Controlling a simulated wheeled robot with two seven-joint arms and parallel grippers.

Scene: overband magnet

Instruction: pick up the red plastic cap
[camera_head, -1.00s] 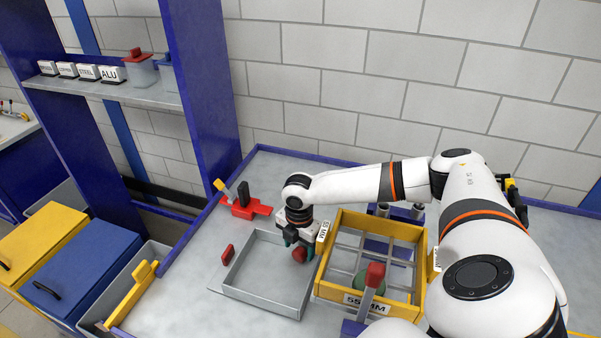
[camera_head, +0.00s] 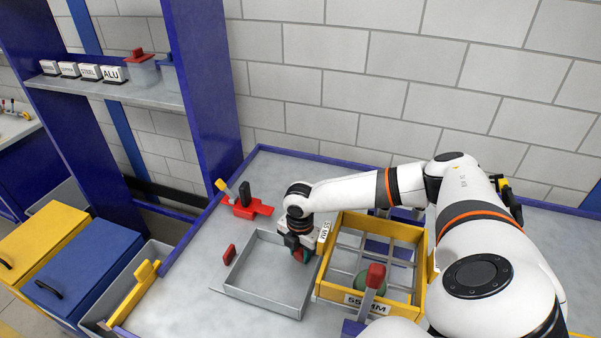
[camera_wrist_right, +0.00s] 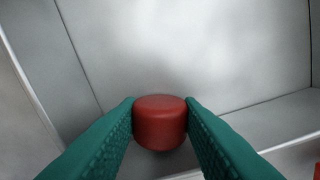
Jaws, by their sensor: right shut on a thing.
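The red plastic cap (camera_wrist_right: 160,122) sits between the two green fingers of my right gripper (camera_wrist_right: 160,115) in the right wrist view, with a finger touching each side. In the head view the right gripper (camera_head: 302,254) is low inside the grey tray (camera_head: 262,300), near its back right corner, and the cap is mostly hidden by the fingers. Whether the cap touches the tray floor cannot be told. My left gripper is not in view.
A yellow sieve frame (camera_head: 332,292) marked 55 MM stands right of the tray. The table's left part is clear.

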